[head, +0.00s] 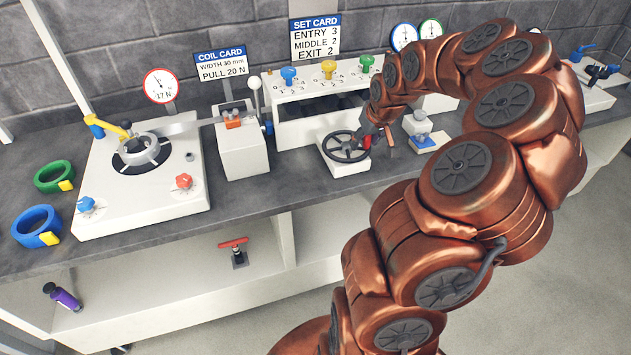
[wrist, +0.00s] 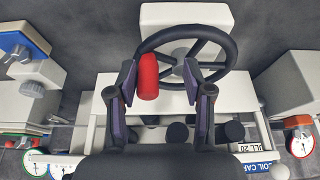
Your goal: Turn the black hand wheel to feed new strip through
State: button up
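The black hand wheel (head: 326,150) sits on a white block at the right front of the strip rack. In the wrist view, the wheel (wrist: 190,30) has spokes, a grey hub and a red handle (wrist: 148,76). The red handle also shows in the head view (head: 367,142). My gripper (wrist: 160,78) is open, with one finger on each side of the red handle. The handle lies close to the left finger, and a clear gap separates it from the right finger. Whether the left finger touches it, I cannot tell. In the head view my arm partly hides the gripper.
Behind the wheel stands a white housing (head: 292,108) with blue, yellow and green knobs. A coil stand (head: 190,204) with a 17 N dial (head: 161,86) is at left, beside green (head: 42,178) and blue (head: 26,222) rings. A set card (head: 315,38) reads entry 3, middle 2, exit 2.

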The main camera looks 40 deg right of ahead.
aim_at(355, 152)
jog(key=shift+s+a+f+m+g+h+b, duration=0.1)
jog(key=shift+a+m+g+h+b, duration=0.2)
jog(key=shift+m, duration=0.35)
jog(key=shift+s+a+f+m+h+b, duration=0.1)
jog(key=shift+a+m, duration=0.3)
jog(key=shift+m, duration=0.25)
jog(key=shift+w+a+r+m+g+h, duration=0.1)
jog(key=shift+a+m+g+h, duration=0.25)
jog(key=shift+m, duration=0.75)
jog(key=shift+w+a+r+m+g+h, duration=0.15)
jog(key=shift+a+m+h, duration=0.4)
jog(key=shift+m, duration=0.55)
jog(key=shift+a+r, duration=0.1)
jog(key=shift+a, duration=0.05)
jog(key=b+v, duration=0.2)
jog(key=v, duration=0.6)
jog(key=s+a+n+g+y+p, duration=0.1)
jog(key=s+a+n, duration=0.1)
jog(key=a, duration=0.6)
jog(key=s+a+n+g+y+p, duration=0.1)
jog(key=s+a+n, duration=0.2)
jog(key=a, duration=0.6)
jog(key=shift+s+a+n, duration=0.3)
jog(key=shift+s+a, duration=0.05)
jog(key=shift+s, duration=0.95)
